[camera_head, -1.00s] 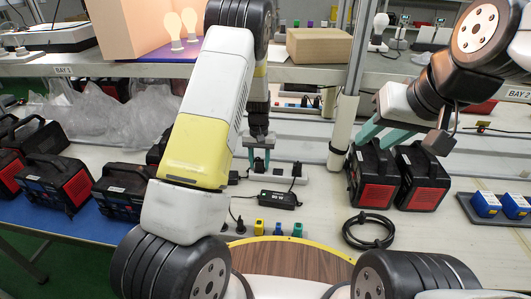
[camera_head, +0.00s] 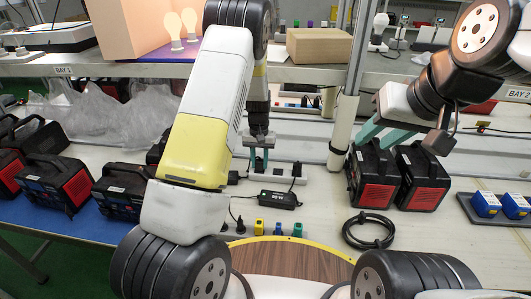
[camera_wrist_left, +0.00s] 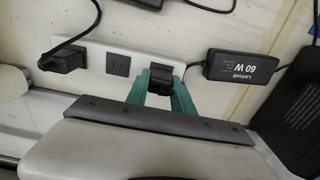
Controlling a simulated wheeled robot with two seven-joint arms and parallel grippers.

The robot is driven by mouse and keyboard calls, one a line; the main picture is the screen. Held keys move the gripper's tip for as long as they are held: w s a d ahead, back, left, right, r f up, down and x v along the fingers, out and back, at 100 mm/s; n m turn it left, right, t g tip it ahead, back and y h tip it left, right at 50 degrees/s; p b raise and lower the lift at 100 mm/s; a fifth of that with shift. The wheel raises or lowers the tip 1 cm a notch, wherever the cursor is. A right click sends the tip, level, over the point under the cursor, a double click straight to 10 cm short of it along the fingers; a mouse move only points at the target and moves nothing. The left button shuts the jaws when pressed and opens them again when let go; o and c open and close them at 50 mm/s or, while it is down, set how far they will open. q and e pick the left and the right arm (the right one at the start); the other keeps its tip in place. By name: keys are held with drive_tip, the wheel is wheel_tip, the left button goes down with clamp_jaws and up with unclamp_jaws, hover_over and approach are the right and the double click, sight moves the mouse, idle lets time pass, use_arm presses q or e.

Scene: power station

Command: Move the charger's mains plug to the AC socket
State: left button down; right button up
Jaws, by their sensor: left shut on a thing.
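My left gripper (camera_head: 259,163) is over a white socket strip (camera_head: 285,181) on the bench. In the left wrist view its teal fingers (camera_wrist_left: 162,88) are shut on a black plug (camera_wrist_left: 161,72) at the strip's right end. I cannot tell whether the plug is seated. A black charger marked 60 W (camera_wrist_left: 240,68) lies right of it, with a short cord toward the plug. An empty socket (camera_wrist_left: 118,65) is left of the held plug; another black plug (camera_wrist_left: 63,58) is farther left. My right gripper (camera_head: 378,128) is open beside a black-and-red power station (camera_head: 374,182).
Another black charger (camera_head: 273,199) lies in front of the strip. A coiled black cable (camera_head: 368,230) is to its right. Coloured plugs (camera_head: 278,229) stand near the front. A white post (camera_head: 343,130) rises behind the strip. More power stations (camera_head: 54,182) stand left.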

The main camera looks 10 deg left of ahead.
use_arm(q)
drive_tip(key=shift+r, duration=0.1)
drive_tip(key=shift+r, duration=1.9)
